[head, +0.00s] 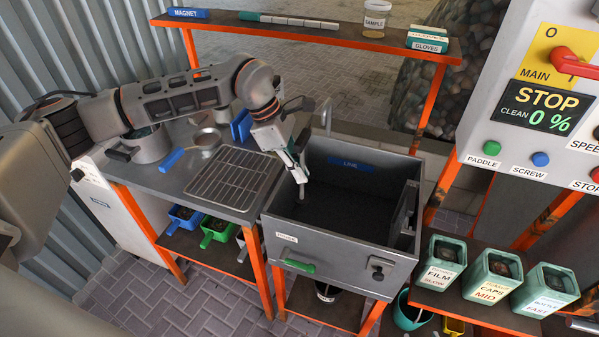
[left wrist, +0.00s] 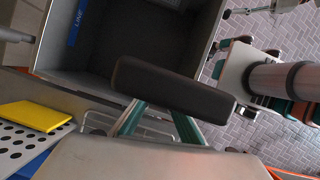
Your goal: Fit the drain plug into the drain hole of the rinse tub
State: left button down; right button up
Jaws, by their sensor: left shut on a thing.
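My left gripper (head: 300,170) reaches down into the tub's left part. It is shut on a dark, blunt piece, which I take as the drain plug (left wrist: 172,88); in the left wrist view the plug lies across the fingertips. The plug is above the tub floor. I cannot make out the drain hole in either view.
A wire drain rack (head: 235,180) lies left of the tub, with pans and a blue-handled tool beyond. An orange shelf (head: 300,30) runs behind. Several green bins (head: 440,262) and a control panel (head: 535,110) stand right. A yellow block (left wrist: 35,115) lies on a perforated plate.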

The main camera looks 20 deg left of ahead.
aim_at(298, 139)
pick_arm(q)
jog(key=shift+r+p, duration=0.55)
jog(key=shift+r, duration=3.8)
jog(key=shift+s+a+f+m+g, duration=0.15)
jog(key=shift+s+f+m+g, duration=0.2)
jog(key=shift+m, duration=0.25)
jog(key=s+a+f+m+g+y, duration=0.1)
jog(key=s+a+m+g+y, duration=0.1)
jog(key=m, duration=0.7)
jog(key=s+a+f+m+g+y, duration=0.1)
jog(key=s+a+m+g+y, duration=0.1)
jog(key=s+a+m, duration=0.3)
jog(key=s+m, duration=0.2)
jog(key=m, duration=0.2)
jog(key=shift+s+f+y, duration=0.3)
jog(key=shift+f, duration=0.05)
